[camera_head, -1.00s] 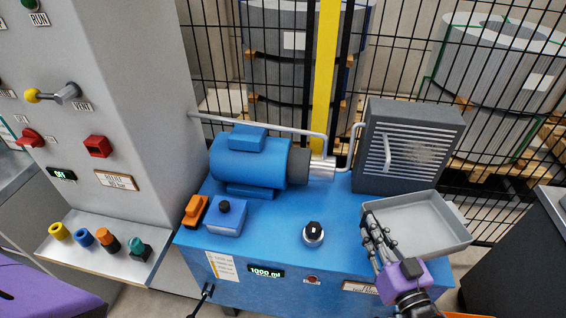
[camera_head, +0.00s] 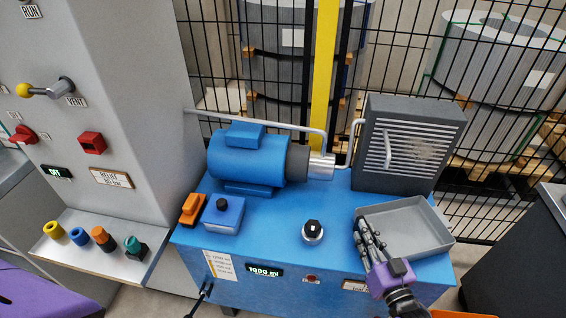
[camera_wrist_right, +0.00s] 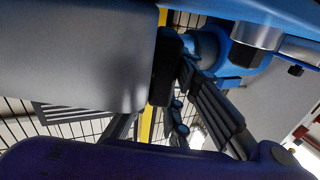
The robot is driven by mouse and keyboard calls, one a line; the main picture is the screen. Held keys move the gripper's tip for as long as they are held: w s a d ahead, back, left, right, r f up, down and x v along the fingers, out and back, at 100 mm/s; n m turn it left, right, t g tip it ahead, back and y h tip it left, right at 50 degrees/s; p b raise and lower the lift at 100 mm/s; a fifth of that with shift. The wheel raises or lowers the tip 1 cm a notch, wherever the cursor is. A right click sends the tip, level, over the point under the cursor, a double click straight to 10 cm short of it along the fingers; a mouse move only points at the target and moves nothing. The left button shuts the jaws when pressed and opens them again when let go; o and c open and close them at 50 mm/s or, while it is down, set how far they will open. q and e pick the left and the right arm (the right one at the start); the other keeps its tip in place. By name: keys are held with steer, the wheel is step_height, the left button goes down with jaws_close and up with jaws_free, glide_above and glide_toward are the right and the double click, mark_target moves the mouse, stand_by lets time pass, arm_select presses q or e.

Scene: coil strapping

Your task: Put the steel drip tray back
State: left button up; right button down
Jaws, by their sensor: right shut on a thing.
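The steel drip tray (camera_head: 432,222) is a shallow grey rectangular pan at the right end of the blue power unit, in front of the dark cooler box. My right gripper (camera_head: 367,232) is shut on the tray's left side wall. The tray is held roughly level; whether its underside touches the blue top I cannot tell. In the right wrist view the tray is the large smooth grey surface (camera_wrist_right: 75,55) on the left, with the gripper fingers (camera_wrist_right: 178,75) at its edge. My left gripper is not in view.
The blue power unit (camera_head: 270,236) carries a motor (camera_head: 247,160), a black knob (camera_head: 313,231), a small blue box (camera_head: 223,215) and the slatted cooler box (camera_head: 410,145). A wire fence stands behind. A grey control cabinet (camera_head: 135,60) is on the left.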

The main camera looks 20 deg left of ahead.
steer(key=c, duration=2)
jaws_free()
steer(key=shift+f, duration=0.1)
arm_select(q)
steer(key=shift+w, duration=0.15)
arm_select(e)
steer(key=o, duration=0.3)
steer(key=shift+o, duration=0.2)
